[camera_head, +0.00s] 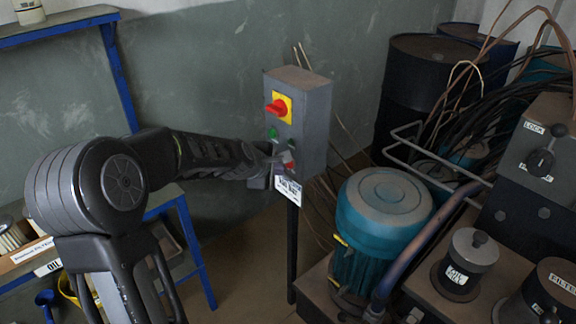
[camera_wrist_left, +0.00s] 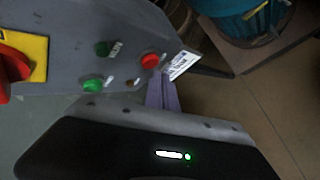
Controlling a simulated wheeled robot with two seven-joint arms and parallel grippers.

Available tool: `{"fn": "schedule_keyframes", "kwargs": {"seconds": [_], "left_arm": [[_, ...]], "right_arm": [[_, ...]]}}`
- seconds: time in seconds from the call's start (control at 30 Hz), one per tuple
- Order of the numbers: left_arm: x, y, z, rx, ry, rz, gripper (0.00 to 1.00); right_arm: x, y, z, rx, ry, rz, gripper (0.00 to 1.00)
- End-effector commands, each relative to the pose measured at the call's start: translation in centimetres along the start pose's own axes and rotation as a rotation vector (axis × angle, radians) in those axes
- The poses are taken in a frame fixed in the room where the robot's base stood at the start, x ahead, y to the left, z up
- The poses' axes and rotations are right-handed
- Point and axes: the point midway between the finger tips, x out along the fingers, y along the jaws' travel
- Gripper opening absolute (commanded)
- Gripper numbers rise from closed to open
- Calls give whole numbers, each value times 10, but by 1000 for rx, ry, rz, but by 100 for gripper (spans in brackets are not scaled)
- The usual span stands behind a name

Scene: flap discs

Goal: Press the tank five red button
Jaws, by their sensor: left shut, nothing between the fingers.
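A grey control box (camera_head: 312,125) stands on a dark post, with a red rotary knob on a yellow plate (camera_head: 280,106). In the left wrist view, its panel (camera_wrist_left: 135,25) has a red button (camera_wrist_left: 150,61), two green buttons (camera_wrist_left: 93,86) and a white label (camera_wrist_left: 183,65) at the edge. My left gripper (camera_head: 277,172) is at the lower part of the panel. Its fingers (camera_wrist_left: 162,90) are shut and empty, with their tips close to the red button. I cannot tell whether they touch it. The label's text is too small to read. My right gripper is out of view.
A teal motor (camera_head: 385,215) and machinery with a metal rail stand right of the box. Dark drums (camera_head: 420,85) and loose cables are behind them. A blue-framed shelf (camera_head: 120,75) and a bench with boxes are at the left. Some floor is free around the post.

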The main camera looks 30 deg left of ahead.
Motion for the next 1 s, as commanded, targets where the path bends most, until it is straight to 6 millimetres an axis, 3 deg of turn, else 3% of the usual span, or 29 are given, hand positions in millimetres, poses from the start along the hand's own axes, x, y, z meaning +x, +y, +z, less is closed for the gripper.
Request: {"fn": "schedule_keyframes", "kwargs": {"seconds": [0.53, 1.0], "left_arm": [[-27, -23, -22, -1, 2, 2, 0], [-35, -25, -26, 0, 1, 0, 0]], "right_arm": [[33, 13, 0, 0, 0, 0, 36], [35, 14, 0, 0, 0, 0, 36]]}}
